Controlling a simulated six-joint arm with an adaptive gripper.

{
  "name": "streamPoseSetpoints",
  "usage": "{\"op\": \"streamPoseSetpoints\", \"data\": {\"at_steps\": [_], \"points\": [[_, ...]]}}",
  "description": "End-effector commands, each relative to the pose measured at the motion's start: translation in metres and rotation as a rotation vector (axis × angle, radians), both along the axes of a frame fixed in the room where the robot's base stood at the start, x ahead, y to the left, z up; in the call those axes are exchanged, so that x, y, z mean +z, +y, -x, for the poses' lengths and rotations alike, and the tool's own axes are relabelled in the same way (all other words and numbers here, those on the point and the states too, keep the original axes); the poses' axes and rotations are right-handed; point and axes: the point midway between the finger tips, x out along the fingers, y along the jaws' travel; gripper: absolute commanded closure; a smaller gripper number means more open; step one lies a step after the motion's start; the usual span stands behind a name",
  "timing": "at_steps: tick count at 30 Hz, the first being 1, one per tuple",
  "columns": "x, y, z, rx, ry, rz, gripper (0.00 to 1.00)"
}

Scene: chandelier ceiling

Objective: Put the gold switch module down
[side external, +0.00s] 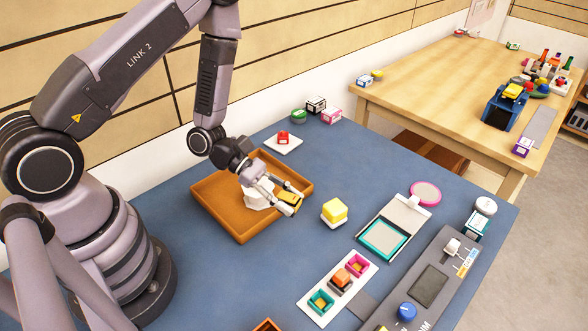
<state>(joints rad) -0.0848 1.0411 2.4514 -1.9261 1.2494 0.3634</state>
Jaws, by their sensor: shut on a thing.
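The gold switch module (291,199) is a small yellow-gold block with dark parts. My gripper (284,201) is shut on it. In the side view it shows over the right front edge of the brown tray (206,207); its height above the tray cannot be told. A white faceted piece (257,196) shows behind the fingers, over the tray. The far finger and part of the module are hidden.
A yellow cube on a white base (334,212) stands right of the tray. A white strip with coloured sockets (318,312), a scale-like device (383,241) and a grey control panel (430,287) lie further right. The blue table (220,280) is clear in front of the tray.

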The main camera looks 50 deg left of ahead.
Motion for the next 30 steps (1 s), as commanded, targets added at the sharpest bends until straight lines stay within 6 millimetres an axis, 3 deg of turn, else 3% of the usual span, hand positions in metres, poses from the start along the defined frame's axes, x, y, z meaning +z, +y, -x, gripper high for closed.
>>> {"op": "streamPoseSetpoints", "data": {"at_steps": [3, 6, 12, 17, 23, 30], "points": [[0.009, 0.039, -0.044, 0.194, -0.008, 0.001, 1.00], [0.016, 0.068, -0.069, 0.324, -0.011, 0.009, 1.00], [0.026, 0.102, -0.095, 0.466, -0.015, 0.025, 1.00], [0.017, 0.104, -0.120, 0.482, -0.016, 0.027, 1.00], [-0.006, 0.098, -0.171, 0.481, -0.018, 0.027, 1.00], [-0.049, 0.094, -0.215, 0.481, -0.013, 0.026, 1.00]]}}
